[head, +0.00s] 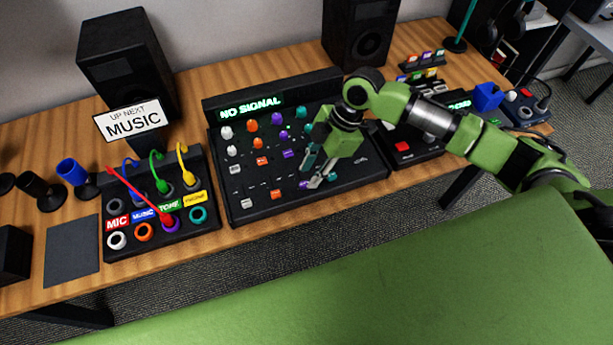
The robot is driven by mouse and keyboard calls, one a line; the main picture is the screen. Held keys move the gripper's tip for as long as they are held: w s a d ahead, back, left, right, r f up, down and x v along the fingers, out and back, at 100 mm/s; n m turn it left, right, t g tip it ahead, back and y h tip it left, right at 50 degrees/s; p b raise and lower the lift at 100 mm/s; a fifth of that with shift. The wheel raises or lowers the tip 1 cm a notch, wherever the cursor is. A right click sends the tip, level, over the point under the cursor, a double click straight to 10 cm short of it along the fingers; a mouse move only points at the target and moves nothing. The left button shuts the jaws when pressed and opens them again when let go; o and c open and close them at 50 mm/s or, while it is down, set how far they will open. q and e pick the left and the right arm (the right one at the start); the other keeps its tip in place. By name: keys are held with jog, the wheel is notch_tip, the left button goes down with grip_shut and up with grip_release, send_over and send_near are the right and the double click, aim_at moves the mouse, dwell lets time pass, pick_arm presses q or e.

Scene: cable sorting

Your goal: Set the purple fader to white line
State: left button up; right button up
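The mixer (240,214) is a black console in the middle of the table, with rows of white, orange and purple controls. A small purple fader cap (304,184) shows near its front edge, just left of my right gripper's fingertips. My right gripper (312,175) reaches in from the right, pointing down over the mixer. Its fingers look apart, with nothing seen between them. Whether a finger touches the purple cap I cannot tell. The gripper and arm hide part of the mixer's right side. The white line is too small to make out. My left gripper is not in view.
A patch box (150,245) with coloured cables stands left of the mixer. Black speakers (125,60) stand behind, with a MUSIC sign (133,119). Another black device (410,152) sits right of the mixer, under my arm. A dark pad (72,250) lies at left.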

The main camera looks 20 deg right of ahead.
aim_at(304, 183)
jog(key=shift+x, duration=1.9)
grip_shut()
jog(key=shift+w+b, duration=0.7)
jog(key=shift+w, duration=1.7)
jog(key=shift+s, duration=0.1)
grip_release()
